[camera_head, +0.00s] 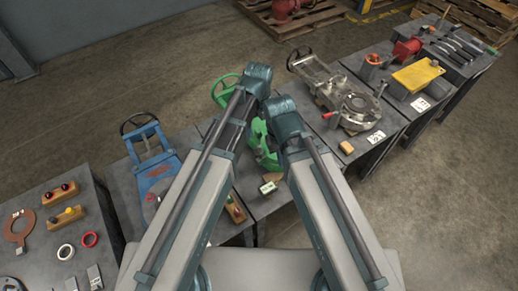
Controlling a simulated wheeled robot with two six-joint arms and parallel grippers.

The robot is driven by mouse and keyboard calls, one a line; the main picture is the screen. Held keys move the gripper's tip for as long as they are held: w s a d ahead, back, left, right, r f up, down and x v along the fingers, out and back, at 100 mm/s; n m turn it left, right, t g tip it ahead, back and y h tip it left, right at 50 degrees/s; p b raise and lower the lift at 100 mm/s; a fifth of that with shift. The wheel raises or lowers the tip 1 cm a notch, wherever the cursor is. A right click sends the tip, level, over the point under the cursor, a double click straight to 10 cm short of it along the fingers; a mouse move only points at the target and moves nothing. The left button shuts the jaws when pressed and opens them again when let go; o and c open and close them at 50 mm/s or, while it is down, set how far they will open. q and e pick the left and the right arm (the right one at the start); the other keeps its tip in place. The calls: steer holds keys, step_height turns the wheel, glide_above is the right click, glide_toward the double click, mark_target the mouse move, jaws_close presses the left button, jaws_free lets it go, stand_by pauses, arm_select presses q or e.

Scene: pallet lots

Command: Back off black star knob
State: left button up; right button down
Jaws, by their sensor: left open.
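I cannot make out a black star knob for certain. A green machine (262,140) with a green handwheel (225,91) stands on the middle bench, partly hidden behind my arms. A blue machine (155,172) with a black handwheel stands left of it. A grey machine (352,103) with a round plate and small levers stands on the bench to the right. My left gripper (232,140) is a dark shape low behind my left arm, near the green machine. It is open, with its fingertips mostly hidden. My right gripper is not visible behind my right arm.
The far right bench holds a yellow box (417,75) and a red vise (408,47). Pallets (295,15) stand at the back. Concrete floor is open behind and right.

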mark_target(259, 152)
arm_select(q)
steer(key=shift+f, duration=0.15)
step_height(259, 152, down, 14)
steer(key=b, duration=1.3)
steer(key=shift+r+b, duration=0.2)
steer(key=shift+b, duration=0.2)
jaws_close()
